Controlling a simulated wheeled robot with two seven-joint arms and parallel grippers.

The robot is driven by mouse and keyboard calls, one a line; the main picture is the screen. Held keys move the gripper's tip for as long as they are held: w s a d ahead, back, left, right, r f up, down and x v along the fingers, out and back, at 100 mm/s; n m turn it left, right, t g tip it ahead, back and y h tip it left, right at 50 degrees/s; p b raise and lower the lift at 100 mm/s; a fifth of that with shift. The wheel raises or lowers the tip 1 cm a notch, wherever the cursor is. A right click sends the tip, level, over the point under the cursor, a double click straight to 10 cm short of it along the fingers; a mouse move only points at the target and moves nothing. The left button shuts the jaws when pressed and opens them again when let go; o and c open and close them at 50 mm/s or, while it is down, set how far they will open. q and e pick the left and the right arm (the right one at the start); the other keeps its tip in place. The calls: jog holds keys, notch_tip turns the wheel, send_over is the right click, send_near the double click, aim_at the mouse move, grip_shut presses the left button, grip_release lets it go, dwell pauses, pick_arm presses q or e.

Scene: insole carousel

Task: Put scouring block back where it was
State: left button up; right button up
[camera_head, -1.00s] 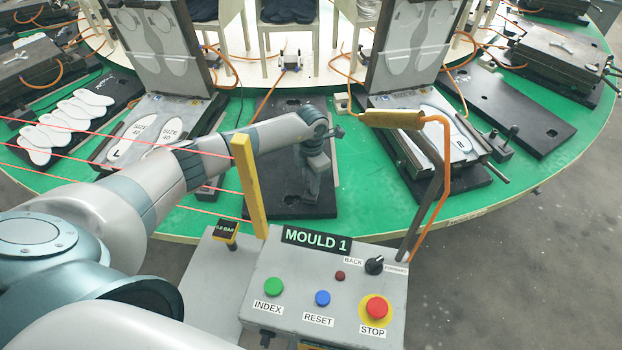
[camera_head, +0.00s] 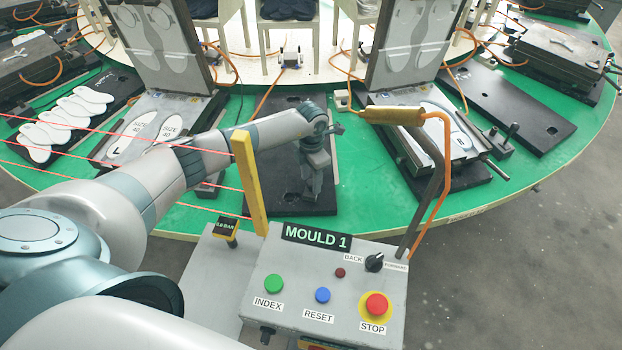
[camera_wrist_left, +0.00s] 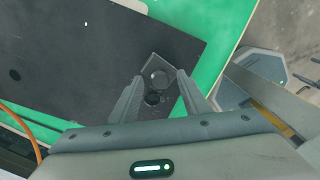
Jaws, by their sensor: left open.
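My left gripper (camera_head: 313,192) is low over the front part of a black plate (camera_head: 265,150) on the green carousel. In the left wrist view the two fingers of the gripper (camera_wrist_left: 160,76) are apart, over the same plate (camera_wrist_left: 90,60). Between the fingertips is a small dark grey square patch (camera_wrist_left: 154,64) with round marks. I cannot tell whether it is the scouring block or part of the plate. No other thing is clearly recognisable as the scouring block. My right gripper is not in view.
The control box (camera_head: 262,262) with coloured buttons stands in front, beside a yellow post (camera_head: 250,185). Open moulds stand left (camera_head: 160,45) and right (camera_head: 415,45) of the plate.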

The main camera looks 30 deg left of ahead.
aim_at(311, 182)
pick_arm(q)
notch_tip(311, 182, up, 12)
jog(key=b, duration=0.5)
jog(key=shift+f, duration=0.1)
dwell(0.6)
